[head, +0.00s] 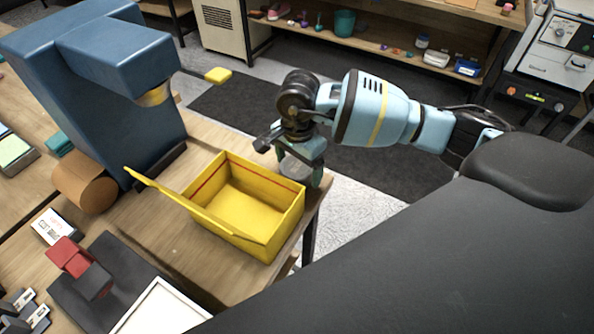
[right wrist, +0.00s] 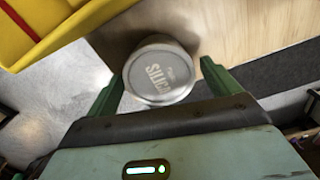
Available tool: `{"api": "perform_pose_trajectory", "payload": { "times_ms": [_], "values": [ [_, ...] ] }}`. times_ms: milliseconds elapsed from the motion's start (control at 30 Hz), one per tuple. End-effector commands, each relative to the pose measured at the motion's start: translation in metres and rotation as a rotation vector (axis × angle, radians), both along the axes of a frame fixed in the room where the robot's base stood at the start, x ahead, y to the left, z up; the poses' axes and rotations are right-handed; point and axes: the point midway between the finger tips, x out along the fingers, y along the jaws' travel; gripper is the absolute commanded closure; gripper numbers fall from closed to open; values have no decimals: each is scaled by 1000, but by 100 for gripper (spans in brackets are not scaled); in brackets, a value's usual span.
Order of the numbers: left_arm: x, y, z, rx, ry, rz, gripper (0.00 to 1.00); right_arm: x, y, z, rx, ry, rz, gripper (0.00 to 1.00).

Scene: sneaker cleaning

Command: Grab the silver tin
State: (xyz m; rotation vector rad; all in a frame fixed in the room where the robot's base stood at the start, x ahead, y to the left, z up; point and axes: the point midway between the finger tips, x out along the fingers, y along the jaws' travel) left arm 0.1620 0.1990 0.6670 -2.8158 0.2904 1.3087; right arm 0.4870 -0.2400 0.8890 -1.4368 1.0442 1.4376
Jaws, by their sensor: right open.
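The silver tin (right wrist: 160,76) is a round, grey-lidded can with lettering on top, seen from above in the right wrist view. In the head view the tin (head: 294,168) shows partly, under my right gripper, at the table's corner beside the yellow box. My right gripper (head: 300,172) is open, pointing down over the tin. In the right wrist view its green fingers (right wrist: 163,85) stand on either side of the tin, with a small gap visible on the right. My left gripper is not in view.
An open, empty yellow box (head: 285,232) stands just left of the tin on the wooden table (head: 150,222). A large blue machine (head: 110,110) stands behind it, with a brown cylinder (head: 85,186) beside. The table edge is close to the tin.

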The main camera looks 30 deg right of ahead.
Motion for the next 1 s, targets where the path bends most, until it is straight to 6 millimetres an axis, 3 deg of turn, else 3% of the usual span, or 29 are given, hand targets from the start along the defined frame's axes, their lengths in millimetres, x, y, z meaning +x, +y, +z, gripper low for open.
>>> {"api": "perform_pose_trajectory", "payload": {
  "times_ms": [167,500,767,1000],
  "values": [
    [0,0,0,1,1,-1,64,0,0,0,0,0,0,11],
    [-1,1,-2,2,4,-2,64,0,0,0,0,0,0,55],
    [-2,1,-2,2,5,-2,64,0,0,3,1,-2,0,56],
    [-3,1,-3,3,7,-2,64,1,0,34,1,-6,0,56]
  ]
}}
